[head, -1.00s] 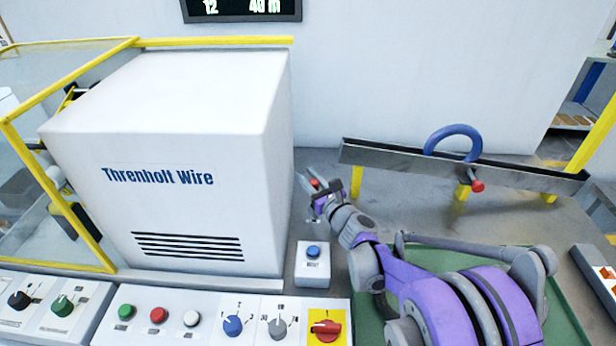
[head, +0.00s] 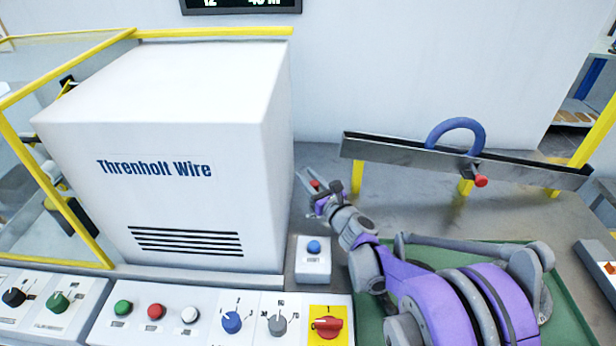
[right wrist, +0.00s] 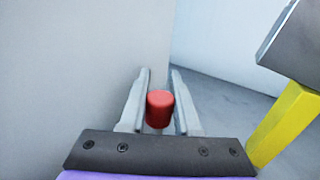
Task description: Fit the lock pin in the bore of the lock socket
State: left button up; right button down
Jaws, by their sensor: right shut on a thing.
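My right gripper (head: 311,177) is beside the right side of the white machine housing, above the grey bench. It is shut on a red-headed pin (head: 315,184), which I take to be the lock pin. In the right wrist view the pin's red head (right wrist: 160,102) stands between the two grey fingers of the gripper (right wrist: 160,75); its lower part is mostly hidden. I cannot make out the lock socket or its bore in either view. My left gripper is not in view.
The white machine housing (head: 180,100) stands close on the left. A sloping metal trough (head: 400,156) on yellow legs holds a blue coil (head: 457,124), with a red knob (head: 481,181) on its front. A push-button box (head: 313,265) sits in front.

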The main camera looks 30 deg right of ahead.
jog(key=shift+f, duration=0.25)
jog(key=c, duration=0.5)
grip_release()
jog(key=shift+c, duration=0.2)
jog(key=s, duration=1.1)
jog(key=shift+d, duration=0.15)
jog(key=shift+w+r+p, duration=0.1)
jog(key=shift+r+p, duration=0.05)
jog(key=shift+p, duration=0.15)
